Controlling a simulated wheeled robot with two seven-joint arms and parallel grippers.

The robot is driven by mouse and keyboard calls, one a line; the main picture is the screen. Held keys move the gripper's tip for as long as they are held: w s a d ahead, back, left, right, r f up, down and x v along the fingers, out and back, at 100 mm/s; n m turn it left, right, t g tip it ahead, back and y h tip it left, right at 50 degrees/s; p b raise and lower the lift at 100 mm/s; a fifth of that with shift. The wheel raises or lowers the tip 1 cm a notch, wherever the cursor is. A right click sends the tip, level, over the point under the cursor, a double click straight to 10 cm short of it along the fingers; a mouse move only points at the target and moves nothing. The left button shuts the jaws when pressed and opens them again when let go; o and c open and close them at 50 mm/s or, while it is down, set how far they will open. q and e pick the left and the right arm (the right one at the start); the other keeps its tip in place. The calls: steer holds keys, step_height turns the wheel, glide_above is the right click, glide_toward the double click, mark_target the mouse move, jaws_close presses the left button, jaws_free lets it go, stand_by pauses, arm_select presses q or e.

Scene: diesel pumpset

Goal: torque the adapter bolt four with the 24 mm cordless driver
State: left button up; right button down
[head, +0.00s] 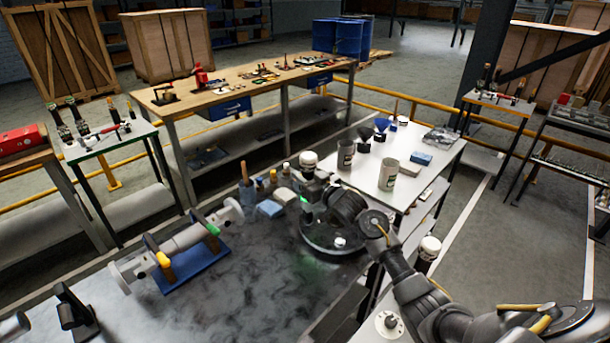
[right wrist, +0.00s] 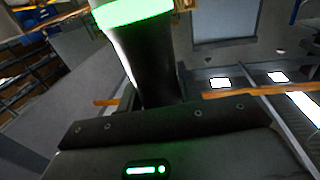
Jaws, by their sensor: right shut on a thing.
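My right gripper (head: 306,202) is over the far right part of the dark workbench, with a green light beside it. In the right wrist view it is shut on a dark, thick handle (right wrist: 150,65) with a bright green band at its top. This looks like the cordless driver, but its socket end is out of that view. Just below the gripper in the head view is a dark round part (head: 328,246) with a pale piece on it. I cannot pick out adapter bolt four. My left gripper does not show.
A shaft with flanges (head: 185,241) rests on a blue cradle (head: 197,268) at the bench's left. A blue block (head: 270,208) and a handled tool (head: 247,197) stand behind. Grey cups (head: 388,174) stand on a white side table (head: 425,152). The front bench top is mostly clear.

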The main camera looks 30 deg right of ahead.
steer(key=shift+r+p, duration=0.3)
steer(key=shift+s+f, duration=0.1)
steer(key=shift+f, duration=0.45)
stand_by(1.4)
steer(key=shift+r, duration=0.1)
steer(key=shift+d+r+p, duration=0.1)
steer(key=shift+r+p, duration=0.55)
steer(key=shift+r, duration=0.15)
step_height(320, 180, up, 4)
steer(key=p, duration=0.3)
steer(key=shift+f, duration=0.1)
